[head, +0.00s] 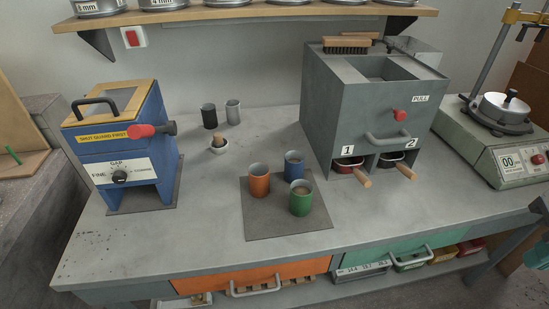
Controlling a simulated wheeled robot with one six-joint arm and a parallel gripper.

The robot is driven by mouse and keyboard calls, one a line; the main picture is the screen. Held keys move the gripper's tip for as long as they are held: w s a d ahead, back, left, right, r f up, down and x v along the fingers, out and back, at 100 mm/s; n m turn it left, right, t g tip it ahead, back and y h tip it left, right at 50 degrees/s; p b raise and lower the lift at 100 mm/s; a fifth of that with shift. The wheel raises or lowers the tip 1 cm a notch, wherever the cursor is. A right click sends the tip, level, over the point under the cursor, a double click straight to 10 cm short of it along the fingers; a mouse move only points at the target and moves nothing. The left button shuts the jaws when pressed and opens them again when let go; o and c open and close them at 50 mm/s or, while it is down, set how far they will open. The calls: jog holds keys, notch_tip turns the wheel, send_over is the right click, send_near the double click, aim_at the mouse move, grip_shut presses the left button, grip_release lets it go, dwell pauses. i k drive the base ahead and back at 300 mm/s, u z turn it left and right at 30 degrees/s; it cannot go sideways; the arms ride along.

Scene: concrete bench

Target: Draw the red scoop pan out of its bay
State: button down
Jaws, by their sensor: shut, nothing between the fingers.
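The red scoop pan (346,165) sits in the left bay, under the plate marked 1, at the foot of a grey box-shaped splitter (355,115). Its wooden handle (362,178) sticks out forward and to the right over the bench. Only the pan's front rim shows; the rest is hidden inside the bay. A darker pan (388,162) sits in the right bay, marked 2, with a similar wooden handle (405,171). My gripper cannot be made out in the head view.
Orange (259,184), blue (293,167) and green (300,203) cups stand on a grey mat (260,222) left of the bays. A grey bar handle (388,139) juts above them. The bench in front of the bays is clear.

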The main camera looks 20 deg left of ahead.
aim_at(348, 166)
jog(key=z, duration=2.1)
jog(key=k, duration=1.25)
jog(key=u, duration=1.65)
jog(key=i, duration=0.5)
jog(key=u, duration=0.1)
